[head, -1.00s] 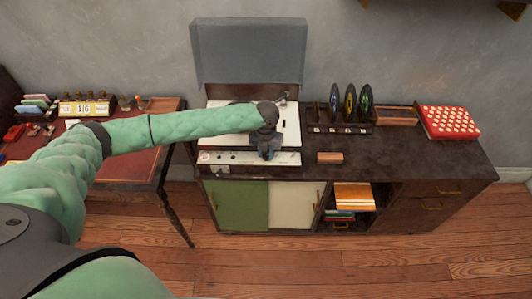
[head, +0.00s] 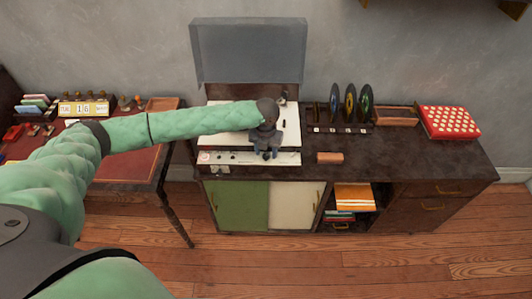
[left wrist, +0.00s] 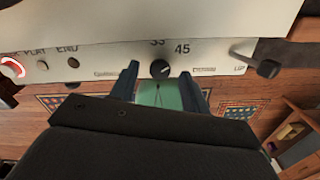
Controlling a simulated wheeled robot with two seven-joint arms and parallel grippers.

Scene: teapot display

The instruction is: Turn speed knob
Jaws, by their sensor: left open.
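The white record player (head: 291,125) stands on the cabinet under its raised clear lid. The speed knob (left wrist: 160,69), small, dark and round with a light pointer line, is on its front panel, below the 33 and 45 markings. My left gripper (head: 266,156) is at the front of the player, open. In the left wrist view its two fingers (left wrist: 158,84) stand either side of the knob, with a gap on both sides; I cannot tell whether the tips reach as deep as the knob. My right gripper is not in view.
On the panel, a lift lever (left wrist: 267,68) sticks out to the right, and the END button (left wrist: 73,62) is to the left. A brown block (head: 330,157) lies right of the player. Records (head: 350,103) stand in a rack behind it.

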